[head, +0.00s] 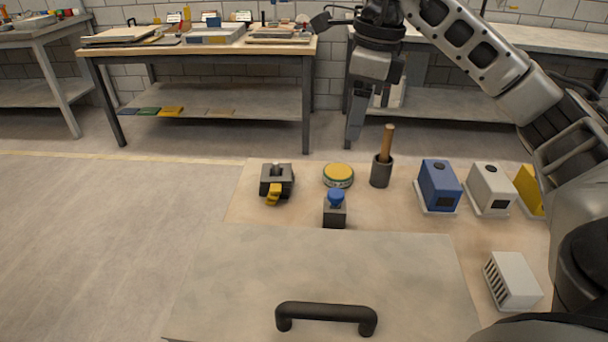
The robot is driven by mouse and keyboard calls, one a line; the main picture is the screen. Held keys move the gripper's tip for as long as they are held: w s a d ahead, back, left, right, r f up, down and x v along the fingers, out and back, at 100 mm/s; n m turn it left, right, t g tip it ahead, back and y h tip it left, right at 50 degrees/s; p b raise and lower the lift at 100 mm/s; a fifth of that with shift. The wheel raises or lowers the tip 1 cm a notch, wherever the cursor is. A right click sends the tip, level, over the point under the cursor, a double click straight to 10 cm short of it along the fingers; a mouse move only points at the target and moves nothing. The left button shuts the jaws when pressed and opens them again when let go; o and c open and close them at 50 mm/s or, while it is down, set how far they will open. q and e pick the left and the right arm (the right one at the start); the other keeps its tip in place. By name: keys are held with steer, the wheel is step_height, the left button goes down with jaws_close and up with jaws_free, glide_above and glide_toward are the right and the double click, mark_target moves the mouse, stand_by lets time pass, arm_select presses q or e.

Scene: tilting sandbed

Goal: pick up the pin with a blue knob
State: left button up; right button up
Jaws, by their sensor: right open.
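The pin with a blue knob (336,196) stands upright in a small dark grey block (334,215) on the tan work surface, just behind the grey panel. My right gripper (357,112) hangs from the arm that comes in from the upper right. It points down, is open and holds nothing. In the picture it is above and slightly right of the blue knob, clearly apart from it. One finger shows well; the other is largely hidden. My left gripper is not in view.
A grey panel with a black handle (326,312) fills the front. Near the pin are a yellow-levered clamp (275,181), a round yellow-topped tin (338,174) and a dark cup with a wooden handle (382,171). Blue (439,185) and white (490,188) boxes stand right.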

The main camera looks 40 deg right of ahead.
steer(key=b, duration=0.3)
glide_above(336, 193)
steer(key=d, duration=0.1)
steer(key=f, duration=0.9)
steer(key=shift+s+f, duration=0.15)
steer(key=shift+s, duration=0.05)
steer(key=shift+w+a+f, duration=0.1)
steer(key=shift+a+f, duration=0.1)
steer(key=shift+f, duration=1.4)
steer(key=shift+w+a+f, duration=0.1)
steer(key=shift+a+f, duration=0.1)
steer(key=shift+f, duration=1.35)
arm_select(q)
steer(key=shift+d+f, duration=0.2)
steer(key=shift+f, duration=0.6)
arm_select(e)
steer(key=c, duration=1.2)
